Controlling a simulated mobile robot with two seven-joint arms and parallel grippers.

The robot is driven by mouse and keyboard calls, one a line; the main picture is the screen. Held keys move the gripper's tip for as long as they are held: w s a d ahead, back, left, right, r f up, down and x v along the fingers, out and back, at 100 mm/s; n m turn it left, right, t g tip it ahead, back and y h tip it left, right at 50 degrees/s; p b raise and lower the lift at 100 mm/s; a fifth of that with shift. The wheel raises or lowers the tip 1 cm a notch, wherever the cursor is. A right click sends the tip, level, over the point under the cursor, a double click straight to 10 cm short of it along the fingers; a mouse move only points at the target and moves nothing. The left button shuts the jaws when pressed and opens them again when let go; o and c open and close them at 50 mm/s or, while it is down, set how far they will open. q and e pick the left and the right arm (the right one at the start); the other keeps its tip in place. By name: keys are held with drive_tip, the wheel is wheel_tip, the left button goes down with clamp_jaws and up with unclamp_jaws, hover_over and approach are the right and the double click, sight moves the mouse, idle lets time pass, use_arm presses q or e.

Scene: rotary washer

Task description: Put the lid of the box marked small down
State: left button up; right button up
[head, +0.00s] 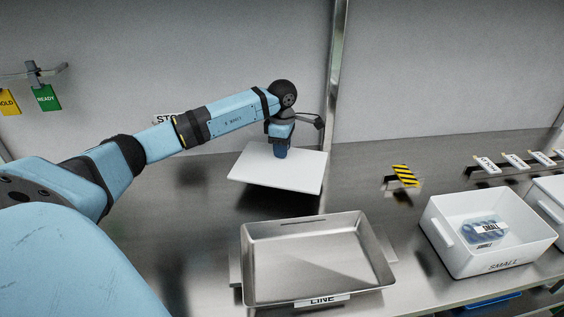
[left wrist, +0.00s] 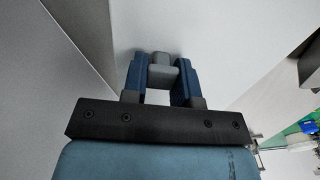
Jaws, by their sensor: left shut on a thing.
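A flat white lid (head: 262,174) hangs below my left gripper (head: 281,153), behind the metal tray. The gripper is shut on the lid's small grey knob (left wrist: 163,73), between its blue fingers (left wrist: 160,82) in the left wrist view. The lid seems to be held above the bench; its exact height is hard to tell. The white box marked SMALL (head: 497,262) stands open on the right, with blue-grey parts and a SMALL label (head: 487,228) inside. My right gripper is not in view.
An empty metal tray (head: 252,270) marked LINE stands at the front middle of the bench (head: 360,165). A yellow-black striped block (head: 405,175) lies between lid and box. A second white box (head: 553,190) is cut off at right. A metal post (head: 337,90) rises behind the lid.

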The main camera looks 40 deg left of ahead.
sight(282, 162)
use_arm(q)
drive_tip(key=shift+f, duration=2.55)
drive_tip(key=o, duration=0.9)
drive_tip(key=shift+f, duration=0.1)
drive_tip(key=shift+o, duration=0.2)
wheel_tip(282, 162, up, 12)
drive_tip(key=shift+r, duration=0.15)
